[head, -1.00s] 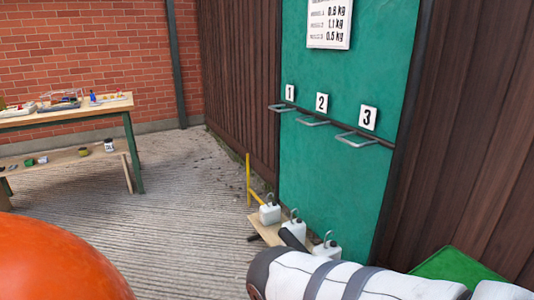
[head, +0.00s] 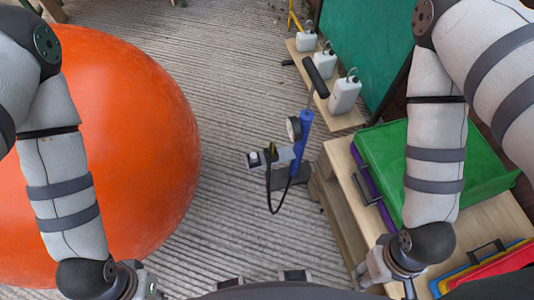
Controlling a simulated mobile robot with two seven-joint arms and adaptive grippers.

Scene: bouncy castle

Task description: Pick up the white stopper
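I cannot make out a white stopper in the head view now. My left gripper (head: 146,286) is at the bottom left, in front of the big orange ball, and is partly cut off by the picture's lower edge. My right gripper (head: 374,272) is at the bottom right, beside the wooden bench with the green case. Its fingers are too small and hidden to tell whether they are open. I see nothing held in either gripper.
A big orange ball (head: 150,130) fills the left. A blue pump (head: 302,140) with a gauge and black hose stands mid-floor. White jugs (head: 345,95) stand on a low board (head: 350,120). A green case (head: 440,160) lies on a wooden bench (head: 480,222). Grey floor (head: 235,70) lies between.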

